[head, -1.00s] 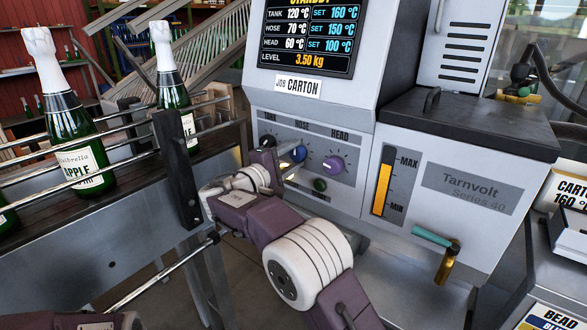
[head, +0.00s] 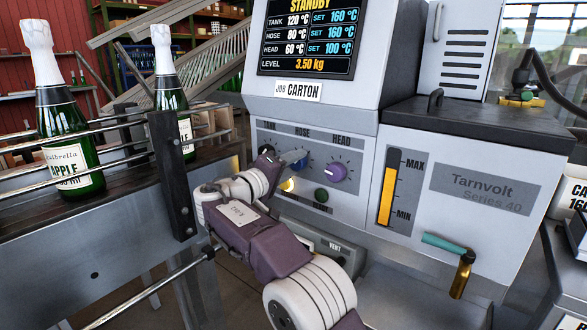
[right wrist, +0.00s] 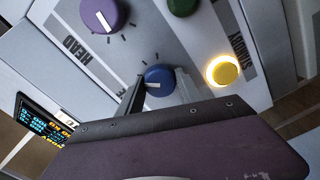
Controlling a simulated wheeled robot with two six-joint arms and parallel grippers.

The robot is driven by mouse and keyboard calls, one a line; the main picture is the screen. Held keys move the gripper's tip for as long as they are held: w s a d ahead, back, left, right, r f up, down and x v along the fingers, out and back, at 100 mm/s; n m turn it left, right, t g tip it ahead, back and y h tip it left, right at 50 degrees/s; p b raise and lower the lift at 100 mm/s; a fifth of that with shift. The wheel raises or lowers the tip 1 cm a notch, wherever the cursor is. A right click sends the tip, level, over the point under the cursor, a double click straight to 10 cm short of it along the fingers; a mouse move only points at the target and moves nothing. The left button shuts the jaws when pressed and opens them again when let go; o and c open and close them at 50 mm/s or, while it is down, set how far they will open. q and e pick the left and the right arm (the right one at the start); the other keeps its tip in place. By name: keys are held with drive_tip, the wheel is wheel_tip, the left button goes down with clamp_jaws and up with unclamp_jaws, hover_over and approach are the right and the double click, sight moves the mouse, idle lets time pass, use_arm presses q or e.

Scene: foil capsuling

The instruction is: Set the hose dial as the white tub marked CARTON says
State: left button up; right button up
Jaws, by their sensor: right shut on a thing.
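The blue HOSE dial (head: 304,161) is on the grey machine's front panel, between the dark TANK dial and the purple HEAD dial. It also shows in the right wrist view (right wrist: 160,77), with its white pointer mark. My right gripper (head: 283,163) is shut on the HOSE dial, one finger on each side; the fingers also show in the right wrist view (right wrist: 160,92). The white CARTON tub (head: 577,196) is cut off at the right edge; only "CA" and "160" show. My left gripper is out of view.
The purple HEAD dial (head: 334,173) and green button (head: 321,195) are close right of my gripper. A lit yellow button (right wrist: 223,71) is beside the HOSE dial. A conveyor rail post (head: 172,175) and bottles (head: 67,130) stand left of my right arm.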

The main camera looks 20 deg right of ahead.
drive_tip(key=shift+f, duration=0.1)
idle(0.3)
drive_tip(key=o, duration=1.4)
drive_tip(key=shift+c, duration=0.2)
drive_tip(key=p+v, duration=0.1)
drive_tip(key=v, duration=0.8)
drive_tip(key=shift+p, duration=0.4)
